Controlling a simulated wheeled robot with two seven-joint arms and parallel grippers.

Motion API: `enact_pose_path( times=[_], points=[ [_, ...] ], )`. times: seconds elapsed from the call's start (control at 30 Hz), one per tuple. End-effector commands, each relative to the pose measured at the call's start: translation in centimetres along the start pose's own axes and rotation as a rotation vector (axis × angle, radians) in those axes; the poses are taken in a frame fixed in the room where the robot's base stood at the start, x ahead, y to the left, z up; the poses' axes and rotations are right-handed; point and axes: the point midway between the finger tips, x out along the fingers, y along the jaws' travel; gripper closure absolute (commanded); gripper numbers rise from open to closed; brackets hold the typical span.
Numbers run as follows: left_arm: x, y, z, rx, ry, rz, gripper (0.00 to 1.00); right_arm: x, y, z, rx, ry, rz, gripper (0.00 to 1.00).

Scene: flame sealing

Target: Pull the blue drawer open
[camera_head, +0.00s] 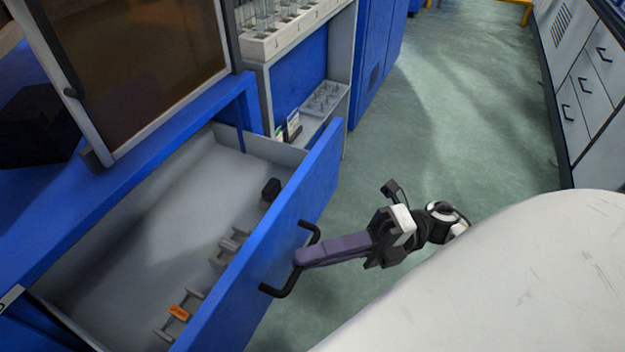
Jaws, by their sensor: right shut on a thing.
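The blue drawer (262,262) stands pulled out from the blue cabinet, with its grey interior (120,235) exposed. A black bar handle (277,291) is on its front face. My right gripper (302,257) is at the handle, its long purple-grey fingers shut around the middle of the bar, which they partly hide. Its arm comes in from the right. My left gripper is not in view.
Inside the drawer lie several small grey holders, one with an orange label (179,313), and a small black item (271,189). A white rack of glass tubes (285,33) stands on a shelf behind. Green floor (460,110) is clear to the right, before grey cabinets (585,85).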

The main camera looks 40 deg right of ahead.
Motion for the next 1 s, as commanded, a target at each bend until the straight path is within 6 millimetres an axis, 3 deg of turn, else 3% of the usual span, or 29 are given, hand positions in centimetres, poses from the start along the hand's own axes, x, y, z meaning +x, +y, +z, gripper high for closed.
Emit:
enact_pose_path(
  times=[0.4,0.43,0.53,0.83,1.0],
  points=[
    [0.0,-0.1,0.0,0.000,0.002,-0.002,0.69,-0.2,0.1,0.0,-0.002,0.001,-0.001,1.00],
    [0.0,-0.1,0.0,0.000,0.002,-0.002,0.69,-0.2,0.1,0.0,-0.002,0.001,-0.001,0.89],
    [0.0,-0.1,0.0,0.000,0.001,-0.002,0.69,-0.2,0.1,-0.1,-0.001,0.002,-0.001,0.72],
    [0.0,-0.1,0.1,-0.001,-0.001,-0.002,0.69,-0.2,0.0,-0.1,0.000,0.003,-0.001,0.72],
    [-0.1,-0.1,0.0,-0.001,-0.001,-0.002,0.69,-1.8,0.0,-0.1,0.000,0.003,-0.003,0.72]
  ],
)
